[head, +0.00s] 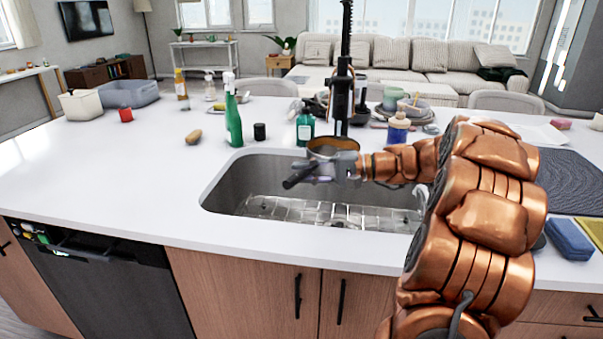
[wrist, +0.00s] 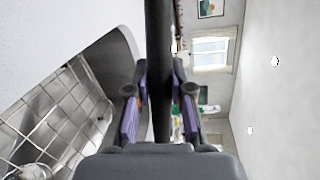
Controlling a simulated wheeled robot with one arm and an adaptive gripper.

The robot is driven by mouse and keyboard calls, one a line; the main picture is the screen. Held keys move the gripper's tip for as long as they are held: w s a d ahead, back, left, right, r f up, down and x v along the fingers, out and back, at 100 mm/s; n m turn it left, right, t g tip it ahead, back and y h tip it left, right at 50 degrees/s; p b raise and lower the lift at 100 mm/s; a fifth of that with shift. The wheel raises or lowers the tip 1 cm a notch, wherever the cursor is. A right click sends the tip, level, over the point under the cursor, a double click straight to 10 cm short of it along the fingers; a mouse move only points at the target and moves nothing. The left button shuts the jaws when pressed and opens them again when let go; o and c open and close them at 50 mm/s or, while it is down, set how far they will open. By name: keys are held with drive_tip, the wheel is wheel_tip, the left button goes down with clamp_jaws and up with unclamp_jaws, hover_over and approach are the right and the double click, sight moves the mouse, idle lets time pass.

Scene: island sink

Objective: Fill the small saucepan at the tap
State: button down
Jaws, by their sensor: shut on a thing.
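The small saucepan (head: 333,145) is above the back part of the sink (head: 235,185) in the head view. Its dark handle (head: 298,177) points toward the front left. My gripper (head: 335,168) is shut on this handle; in the wrist view the dark handle (wrist: 158,70) runs between the purple finger pads (wrist: 158,115). The tall black tap (head: 343,85) rises behind the sink, and its lower part lines up with the saucepan in the picture. I cannot tell whether the spout is right over the pan. No water stream shows. The inside of the pan is mostly hidden.
A metal rack (head: 300,210) lies in the sink. A green spray bottle (head: 233,115), a teal soap bottle (head: 305,122) and a blue bottle (head: 397,130) stand behind it. Stacked dishes (head: 410,108) are at the back right. The white counter (head: 110,180) is clear at front left.

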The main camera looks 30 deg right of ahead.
sight(312, 157)
drive_tip(key=shift+w+d+p, duration=1.45)
drive_tip(key=shift+w+d, duration=1)
drive_tip(key=shift+d, duration=0.2)
idle(3.5)
drive_tip(key=shift+s+a+b, duration=1.15)
drive_tip(key=shift+a, duration=0.1)
drive_tip(key=shift+s+a+b, duration=1.2)
drive_tip(key=shift+s+a, duration=0.7)
drive_tip(key=shift+a, duration=0.15)
